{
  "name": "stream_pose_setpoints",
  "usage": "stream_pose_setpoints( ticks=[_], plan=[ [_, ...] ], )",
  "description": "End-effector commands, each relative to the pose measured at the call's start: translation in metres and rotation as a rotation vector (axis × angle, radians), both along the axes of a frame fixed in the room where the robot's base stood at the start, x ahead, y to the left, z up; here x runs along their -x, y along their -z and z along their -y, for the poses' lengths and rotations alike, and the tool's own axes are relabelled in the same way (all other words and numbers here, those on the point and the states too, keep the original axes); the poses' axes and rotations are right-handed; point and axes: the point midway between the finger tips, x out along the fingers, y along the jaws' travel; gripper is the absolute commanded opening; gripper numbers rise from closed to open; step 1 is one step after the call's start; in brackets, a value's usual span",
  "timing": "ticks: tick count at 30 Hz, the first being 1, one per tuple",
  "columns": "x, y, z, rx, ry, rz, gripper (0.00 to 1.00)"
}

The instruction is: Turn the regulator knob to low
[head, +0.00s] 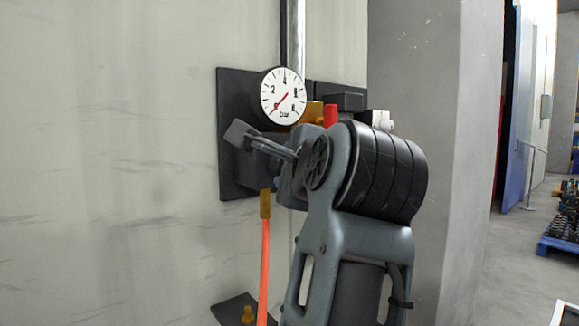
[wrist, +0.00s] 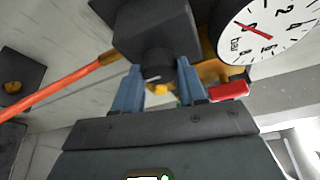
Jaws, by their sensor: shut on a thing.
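The regulator knob (wrist: 155,64) is a dark round cylinder under a black block in the wrist view, with a small pale mark on its end. My gripper (wrist: 160,94) has its two blue fingers on either side of the knob and is shut on it. In the head view my gripper and wrist hide the knob. The round white bar gauge (head: 283,97) sits above my gripper; its red needle points to the lower left, near the low end. The gauge also shows in the wrist view (wrist: 285,30).
An orange hose (head: 265,265) hangs from a brass fitting (head: 265,204) left of my arm. A red part (head: 330,115) and black blocks sit right of the gauge. A grey pillar (head: 440,70) stands to the right. Plain wall (head: 100,150) lies left.

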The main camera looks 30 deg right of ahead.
Motion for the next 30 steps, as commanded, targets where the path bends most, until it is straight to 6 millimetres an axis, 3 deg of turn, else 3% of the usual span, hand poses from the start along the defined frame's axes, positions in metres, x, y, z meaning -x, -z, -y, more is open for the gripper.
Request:
stream_pose_setpoints(
  ticks=[4, 5, 12, 23, 30],
  plan=[
    [0.000, 0.002, 0.000, -0.001, 0.001, -0.003, 0.11],
    [0.000, 0.002, 0.000, -0.001, 0.001, -0.003, 0.44],
    [0.000, 0.001, 0.000, 0.000, 0.001, -0.001, 0.67],
    [0.007, -0.001, -0.001, 0.000, 0.001, 0.002, 0.67],
    [0.049, -0.004, -0.009, 0.000, 0.000, 0.003, 0.67]
  ],
)
